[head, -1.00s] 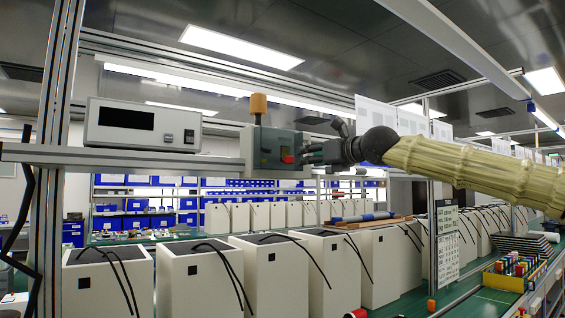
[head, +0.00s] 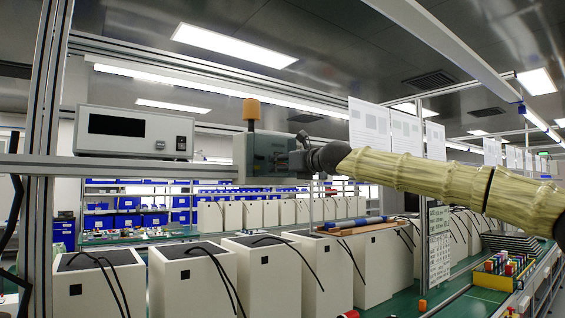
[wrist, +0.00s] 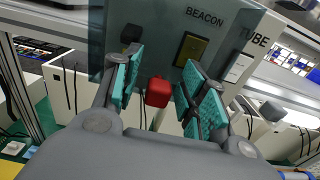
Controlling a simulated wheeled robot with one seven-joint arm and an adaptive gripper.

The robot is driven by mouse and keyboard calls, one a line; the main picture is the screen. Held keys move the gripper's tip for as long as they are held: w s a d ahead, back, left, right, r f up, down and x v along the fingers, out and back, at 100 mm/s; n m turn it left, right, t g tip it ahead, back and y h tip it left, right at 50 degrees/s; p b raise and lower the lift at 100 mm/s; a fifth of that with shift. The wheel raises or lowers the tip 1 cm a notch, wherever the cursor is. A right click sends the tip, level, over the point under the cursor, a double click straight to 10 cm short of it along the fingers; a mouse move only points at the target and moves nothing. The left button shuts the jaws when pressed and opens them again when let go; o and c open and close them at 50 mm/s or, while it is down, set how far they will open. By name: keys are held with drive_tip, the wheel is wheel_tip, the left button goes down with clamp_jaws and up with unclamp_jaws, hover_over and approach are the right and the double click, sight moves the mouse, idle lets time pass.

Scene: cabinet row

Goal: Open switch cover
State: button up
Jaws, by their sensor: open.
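A grey switch box (head: 264,155) hangs on the horizontal rail in the head view, with an orange beacon (head: 251,109) on top. In the wrist view the box face (wrist: 150,25) carries the words BEACON and TUBE. A small red block (wrist: 158,92), apparently the switch cover, sticks out from its lower edge. My gripper (wrist: 165,95) is open, its two teal-padded fingers on either side of the red block with gaps visible. I cannot tell whether either pad touches it. In the head view my gripper (head: 297,160) is at the box's right side and hides the red block.
A white instrument with a dark display (head: 134,131) sits on the rail (head: 120,166) left of the box. A row of white cabinets (head: 262,275) with black cables stands below. An upright post (head: 42,150) is at the left. A paper sheet (head: 369,125) hangs behind my arm.

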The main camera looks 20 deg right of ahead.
drive_tip(key=shift+w, duration=0.2)
drive_tip(key=shift+s+d, duration=0.1)
drive_tip(key=shift+s, duration=0.15)
drive_tip(key=shift+c, duration=0.2)
drive_tip(key=shift+w, duration=0.1)
clamp_jaws()
drive_tip(key=shift+r+p, duration=0.3)
